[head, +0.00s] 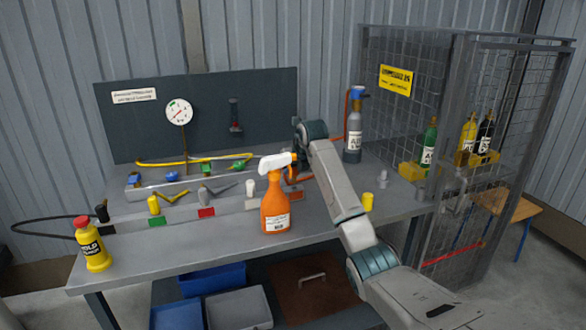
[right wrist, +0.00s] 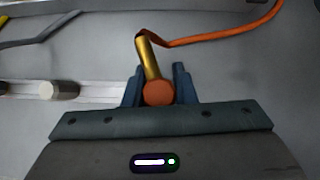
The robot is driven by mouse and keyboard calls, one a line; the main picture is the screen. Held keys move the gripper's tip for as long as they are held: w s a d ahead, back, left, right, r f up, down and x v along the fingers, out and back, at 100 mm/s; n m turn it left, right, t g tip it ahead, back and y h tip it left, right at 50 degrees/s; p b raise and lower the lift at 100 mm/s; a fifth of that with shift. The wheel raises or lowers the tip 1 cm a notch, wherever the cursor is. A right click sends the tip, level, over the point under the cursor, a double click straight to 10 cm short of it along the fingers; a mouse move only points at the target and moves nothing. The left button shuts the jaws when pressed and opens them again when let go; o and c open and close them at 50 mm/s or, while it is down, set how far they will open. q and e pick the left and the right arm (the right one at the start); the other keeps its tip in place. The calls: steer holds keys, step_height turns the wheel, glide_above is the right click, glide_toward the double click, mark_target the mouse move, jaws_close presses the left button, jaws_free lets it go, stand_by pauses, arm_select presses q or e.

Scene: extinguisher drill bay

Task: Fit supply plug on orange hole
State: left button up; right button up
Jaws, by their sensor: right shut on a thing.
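My right gripper (right wrist: 158,72) is shut, with its two blue fingers on either side of a brass plug (right wrist: 148,58), which I take to be the supply plug. The plug has a round orange end (right wrist: 160,93) between the fingers. An orange hose (right wrist: 228,37) runs from its far end. In the head view my right arm reaches over the bench, and its gripper and the plug cannot be made out. A dark orange mark (head: 296,196) shows on the bench behind the spray bottle; I cannot make out its hole. My left gripper is not in view.
An orange spray bottle (head: 275,205) stands at the bench's front. A yellow bottle (head: 92,248) is at the left corner. A grey cylinder (head: 353,135) stands at the back right, before a mesh cage (head: 400,115). Yellow (head: 154,205) and white (head: 251,188) fittings line the bench.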

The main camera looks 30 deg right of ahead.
steer(key=shift+f, duration=0.15)
stand_by(0.3)
steer(key=shift+f, duration=0.2)
steer(key=shift+p, duration=0.3)
steer(key=shift+p, duration=0.35)
steer(key=shift+f, duration=0.2)
stand_by(0.7)
steer(key=shift+f+b, duration=0.4)
steer(key=shift+f, duration=0.5)
steer(key=shift+p, duration=0.35)
stand_by(0.4)
steer(key=shift+f+b, duration=0.3)
steer(key=shift+f, duration=0.5)
stand_by(0.3)
